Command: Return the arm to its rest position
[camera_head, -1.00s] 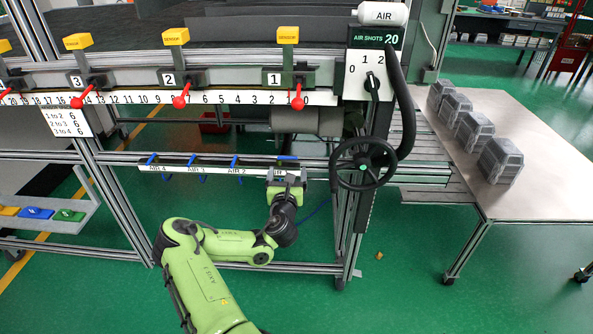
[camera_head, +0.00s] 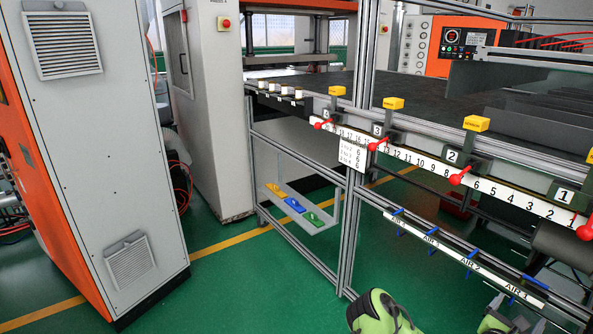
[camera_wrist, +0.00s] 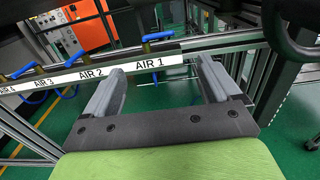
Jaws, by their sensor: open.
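The rail also shows in the head view (camera_head: 452,256). I cannot tell how far the fingertips are from it.
The numbered bench rail (camera_head: 436,168) carries yellow sensors and red levers. Yellow, blue and green pieces (camera_head: 294,205) lie on a low shelf. A grey and orange cabinet (camera_head: 105,140) stands at the left. Green floor (camera_head: 240,280) is clear between cabinet and bench frame.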

